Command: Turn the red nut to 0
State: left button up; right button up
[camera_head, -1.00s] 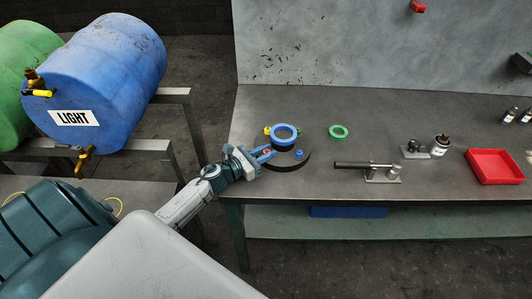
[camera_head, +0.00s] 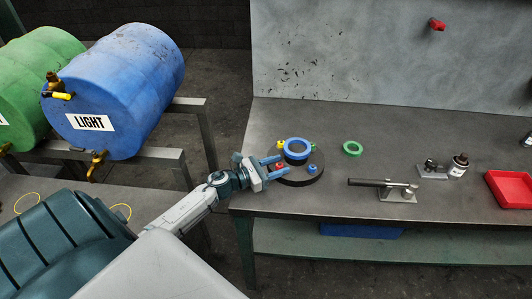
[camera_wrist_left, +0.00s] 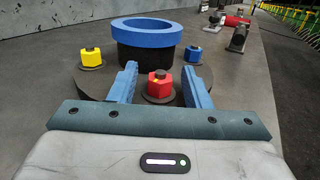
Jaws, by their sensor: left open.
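The red nut (camera_wrist_left: 159,84) sits on a dark round base (camera_wrist_left: 240,94) near its front edge; it also shows small in the head view (camera_head: 279,166). My left gripper (camera_wrist_left: 163,80) is open, with one blue finger on each side of the red nut and gaps between. I cannot tell how far the fingertips reach past it. A blue ring (camera_wrist_left: 147,30) tops the dark central post behind the nut. A yellow nut (camera_wrist_left: 92,58) and a blue nut (camera_wrist_left: 193,53) stand on the base to either side. My right gripper is not in view.
A green ring (camera_head: 352,149) lies on the metal workbench (camera_head: 330,199) to the right. Two barrels, one blue (camera_head: 120,90), lie on a rack at left.

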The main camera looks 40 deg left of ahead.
pick_arm(q)
jog(key=b+v, duration=0.3)
jog(key=v, duration=0.5)
jog(key=shift+f+b, duration=0.15)
jog(key=shift+b, duration=0.15)
jog(key=shift+v, duration=1.1)
